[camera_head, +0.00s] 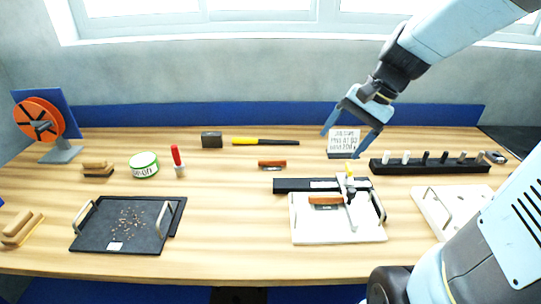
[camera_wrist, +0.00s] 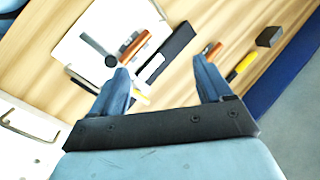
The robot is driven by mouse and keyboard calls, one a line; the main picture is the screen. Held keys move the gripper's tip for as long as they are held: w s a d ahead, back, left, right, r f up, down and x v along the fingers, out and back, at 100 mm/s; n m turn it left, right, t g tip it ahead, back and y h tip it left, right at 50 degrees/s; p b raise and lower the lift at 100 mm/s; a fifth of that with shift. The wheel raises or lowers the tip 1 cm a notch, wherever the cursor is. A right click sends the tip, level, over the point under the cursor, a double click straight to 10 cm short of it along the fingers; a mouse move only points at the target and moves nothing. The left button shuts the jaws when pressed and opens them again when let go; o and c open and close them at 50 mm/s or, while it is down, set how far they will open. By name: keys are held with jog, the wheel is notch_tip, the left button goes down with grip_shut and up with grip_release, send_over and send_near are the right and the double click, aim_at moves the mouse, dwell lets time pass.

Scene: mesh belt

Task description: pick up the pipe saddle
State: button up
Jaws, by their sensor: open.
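My gripper (camera_head: 345,142) is open and empty, above the table's back half, in front of a small printed sign (camera_head: 344,141). In the wrist view, its two blue fingers (camera_wrist: 161,68) are spread apart. I cannot say for sure which thing is the pipe saddle. A small grey piece (camera_head: 495,157) at the far right, by the end of the peg rack, may be it, but it is too small to tell. The gripper is well to its left. The piece is not seen in the wrist view.
A white tray (camera_head: 312,234) holds a brown-handled item (camera_head: 325,201) and a dark round-ended tool (camera_head: 350,190). A black labelled bar (camera_head: 293,185) lies behind. A black peg rack (camera_head: 430,168) stands right; a dark tray (camera_head: 140,240) lies left. Bare wood lies between the trays.

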jog(key=w+a+f+m+g+y, duration=0.1)
jog(key=w+a+f+m+y, duration=0.1)
jog(key=w+f+m+y, duration=0.55)
jog(key=m+t, duration=0.1)
jog(key=m, duration=0.3)
send_near(277, 160)
jog(key=shift+y, duration=0.35)
jog(key=a+f, duration=0.3)
jog(key=a, duration=0.1)
jog(key=shift+w, duration=0.3)
jog(key=shift+x, duration=2.6)
jog(key=shift+s+a+r, duration=0.1)
jog(key=shift+r, duration=0.1)
jog(key=c, duration=1.3)
jog(key=shift+r, duration=0.1)
